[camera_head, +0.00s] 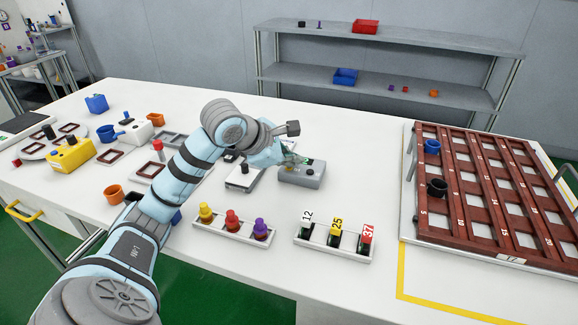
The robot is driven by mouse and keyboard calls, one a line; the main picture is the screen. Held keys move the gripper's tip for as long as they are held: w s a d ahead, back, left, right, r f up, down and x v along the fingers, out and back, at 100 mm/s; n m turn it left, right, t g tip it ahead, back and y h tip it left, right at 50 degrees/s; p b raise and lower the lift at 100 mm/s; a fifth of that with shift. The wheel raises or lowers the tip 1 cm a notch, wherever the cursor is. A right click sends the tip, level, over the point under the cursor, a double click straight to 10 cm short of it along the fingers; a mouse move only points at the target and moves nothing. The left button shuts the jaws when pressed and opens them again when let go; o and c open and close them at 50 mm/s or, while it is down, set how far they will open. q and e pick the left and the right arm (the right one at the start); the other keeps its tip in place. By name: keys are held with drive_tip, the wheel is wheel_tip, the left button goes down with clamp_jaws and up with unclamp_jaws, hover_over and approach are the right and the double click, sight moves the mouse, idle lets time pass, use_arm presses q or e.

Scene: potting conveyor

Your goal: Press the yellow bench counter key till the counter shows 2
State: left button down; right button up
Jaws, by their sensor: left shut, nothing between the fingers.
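My left gripper (289,156) is shut and empty, its fingertips pointing at the top of a grey box (301,175) with a small green patch. I cannot tell whether the fingertips touch it. The gripper hides part of this box's top. I cannot tell which box is the counter, and no count is readable. My right gripper is not in view.
A pale box with a dark knob (243,176) stands just left of the grey box. In front are a rack of coloured bottles (222,231) and a rack of numbered tags (318,245). A brown grid tray (462,240) fills the right side.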

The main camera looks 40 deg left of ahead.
sight(291, 169)
use_arm(q)
drive_tip(key=shift+r+p, duration=0.6)
drive_tip(key=shift+r, duration=0.25)
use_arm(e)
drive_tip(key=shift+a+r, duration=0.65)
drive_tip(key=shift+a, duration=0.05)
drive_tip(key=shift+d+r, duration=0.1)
